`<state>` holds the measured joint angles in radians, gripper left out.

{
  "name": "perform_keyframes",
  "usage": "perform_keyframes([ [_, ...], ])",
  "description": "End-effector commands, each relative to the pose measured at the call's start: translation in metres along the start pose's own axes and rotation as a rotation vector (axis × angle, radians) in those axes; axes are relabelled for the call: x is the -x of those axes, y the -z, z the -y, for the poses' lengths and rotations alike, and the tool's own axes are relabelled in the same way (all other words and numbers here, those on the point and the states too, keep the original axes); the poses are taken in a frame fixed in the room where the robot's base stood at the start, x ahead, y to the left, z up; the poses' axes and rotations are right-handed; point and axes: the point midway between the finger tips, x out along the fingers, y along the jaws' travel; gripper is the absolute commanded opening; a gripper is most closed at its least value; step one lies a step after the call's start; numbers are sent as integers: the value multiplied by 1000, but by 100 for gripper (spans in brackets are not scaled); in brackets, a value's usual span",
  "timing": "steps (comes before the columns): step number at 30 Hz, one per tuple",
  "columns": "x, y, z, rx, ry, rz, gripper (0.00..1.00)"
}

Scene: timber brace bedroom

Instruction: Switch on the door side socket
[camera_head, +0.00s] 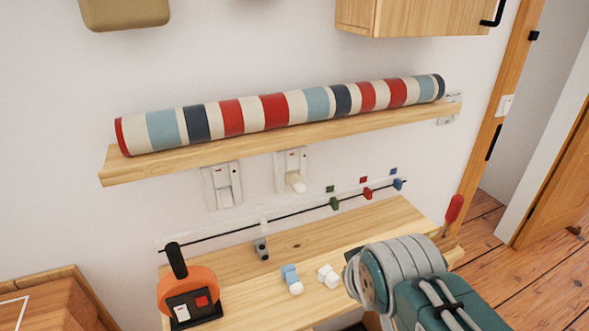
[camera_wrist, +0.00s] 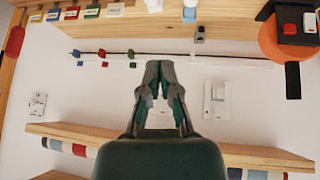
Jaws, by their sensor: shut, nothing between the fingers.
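The door side socket (camera_head: 449,112) is a white plate on the wall at the right end of the shelf, partly hidden by the shelf. In the upside-down wrist view it shows at the left (camera_wrist: 37,105), too small to read its switch position. My gripper (camera_wrist: 159,66) is shut and empty, in the middle of the wrist view, to the right of this socket there and apart from it. In the head view only my arm shows, at the lower right, and the fingers are hidden.
A shelf (camera_head: 290,136) with a striped roll (camera_head: 273,110) overhangs two more sockets, a left one (camera_head: 223,186) and a middle one (camera_head: 290,166) with a white plug. A cord with coloured clips runs below. The bench (camera_head: 325,240) holds an orange reel (camera_head: 188,290), small plugs and a red-handled tool (camera_head: 454,208).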

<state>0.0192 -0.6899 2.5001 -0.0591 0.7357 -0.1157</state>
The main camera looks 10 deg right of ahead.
Motion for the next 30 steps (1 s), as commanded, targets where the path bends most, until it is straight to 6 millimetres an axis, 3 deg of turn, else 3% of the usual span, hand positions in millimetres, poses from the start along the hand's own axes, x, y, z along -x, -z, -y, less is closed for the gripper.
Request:
perform_keyframes([
  [15,-45,74,-36,494,-193,-273,0],
  [30,-74,130,-40,994,-374,-524,0],
])
